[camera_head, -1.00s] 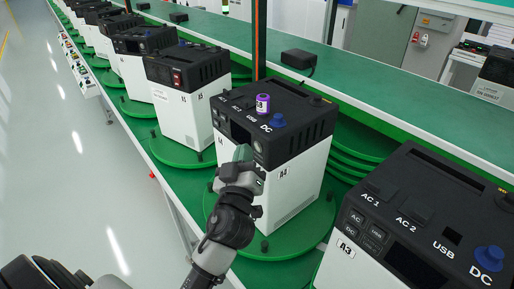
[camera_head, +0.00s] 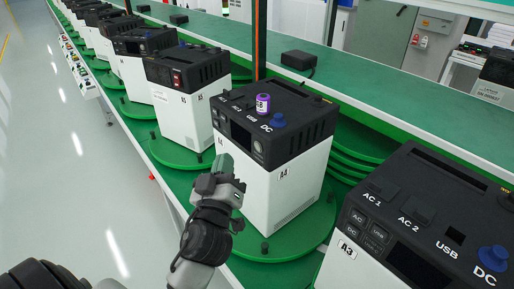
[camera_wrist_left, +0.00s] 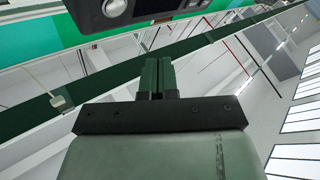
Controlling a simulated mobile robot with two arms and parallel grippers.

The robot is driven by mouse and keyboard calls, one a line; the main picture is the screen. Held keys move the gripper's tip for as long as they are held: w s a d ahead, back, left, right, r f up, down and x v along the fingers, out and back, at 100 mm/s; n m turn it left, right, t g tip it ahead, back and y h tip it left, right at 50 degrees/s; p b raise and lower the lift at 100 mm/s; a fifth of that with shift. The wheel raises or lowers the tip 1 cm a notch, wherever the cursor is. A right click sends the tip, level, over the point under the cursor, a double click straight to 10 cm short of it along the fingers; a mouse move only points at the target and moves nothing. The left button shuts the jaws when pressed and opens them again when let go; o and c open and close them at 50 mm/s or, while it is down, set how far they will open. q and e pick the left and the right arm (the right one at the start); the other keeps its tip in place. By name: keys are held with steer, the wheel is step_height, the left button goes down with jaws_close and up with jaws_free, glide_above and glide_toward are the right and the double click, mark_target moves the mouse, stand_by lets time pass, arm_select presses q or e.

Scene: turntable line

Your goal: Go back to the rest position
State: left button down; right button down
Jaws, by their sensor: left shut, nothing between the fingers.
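My left gripper (camera_head: 223,164) is in front of the power unit A4 (camera_head: 284,188), just off its left front corner. In the left wrist view my left gripper (camera_wrist_left: 157,75) has its two fingers together, with nothing between them. The dark top of a unit (camera_wrist_left: 125,12) shows above the fingertips in that view, apart from them. My right gripper is not in view.
Unit A4 stands on a green turntable (camera_head: 281,242) with a purple USB item (camera_head: 262,104) on top. Unit A3 (camera_head: 400,225) is at the right. A black adapter (camera_head: 298,60) lies on the green bench (camera_head: 360,95). The grey floor (camera_head: 75,180) at left is clear.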

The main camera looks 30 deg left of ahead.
arm_select(q)
steer(key=shift+f, duration=0.1)
stand_by(0.7)
steer(key=s+d+f+m+g+h, duration=0.1)
steer(key=s+f+m+g+h, duration=0.15)
steer(key=f+g, duration=0.35)
steer(key=s+f+m+g+h, duration=0.1)
steer(key=s+f+m+g, duration=0.2)
steer(key=f, duration=0.6)
steer(key=s+d+f+m+g+h, duration=0.2)
steer(key=s+d+f+m+g, duration=0.15)
steer(key=s, duration=0.35)
steer(key=s+d+f+m+g+h, duration=0.2)
steer(key=s+d+f+g, duration=0.15)
steer(key=s, duration=0.25)
step_height(320, 180, down, 26)
steer(key=g, duration=0.2)
steer(key=s+a+f+m+g, duration=0.1)
steer(key=s+a+f, duration=0.2)
steer(key=s+f, duration=1.4)
